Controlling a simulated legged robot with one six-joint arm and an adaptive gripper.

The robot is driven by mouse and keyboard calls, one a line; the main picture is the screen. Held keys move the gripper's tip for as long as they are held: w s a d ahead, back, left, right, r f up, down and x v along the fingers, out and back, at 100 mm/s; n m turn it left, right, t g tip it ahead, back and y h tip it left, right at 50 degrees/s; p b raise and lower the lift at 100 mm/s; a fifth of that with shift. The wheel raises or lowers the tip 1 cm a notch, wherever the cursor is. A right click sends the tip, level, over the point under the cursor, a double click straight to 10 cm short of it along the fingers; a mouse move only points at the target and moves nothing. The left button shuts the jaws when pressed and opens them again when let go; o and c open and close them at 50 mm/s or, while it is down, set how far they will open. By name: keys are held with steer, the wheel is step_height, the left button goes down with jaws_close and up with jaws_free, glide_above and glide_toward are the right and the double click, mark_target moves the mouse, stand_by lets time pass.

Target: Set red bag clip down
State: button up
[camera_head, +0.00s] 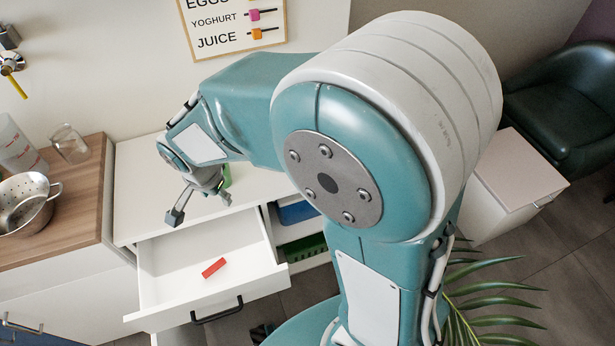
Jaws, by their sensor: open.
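The red bag clip (214,267) lies flat in the open white drawer (160,268), toward its front right. My gripper (203,206) is over the white counter top near its front edge, above and behind the drawer. Its fingers are spread and hold nothing that I can see. It is apart from the clip. My arm hides part of the counter and whatever lies behind it.
A green object (226,176) stands on the counter right beside my gripper, partly hidden. A metal colander (25,205) and a glass beaker (69,144) stand on the wooden counter at left. Open shelves with blue and green bins (301,250) are right of the drawer.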

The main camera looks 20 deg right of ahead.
steer(key=s+d+r+n+t, duration=0.3)
steer(key=s+d+r+n, duration=0.6)
steer(key=s+d+r, duration=0.5)
steer(key=shift+s+d+r+t, duration=0.15)
steer(key=shift+s+d+t, duration=0.15)
steer(key=shift+s+d, duration=0.1)
steer(key=shift+a+n, duration=0.15)
steer(key=shift+n, duration=0.15)
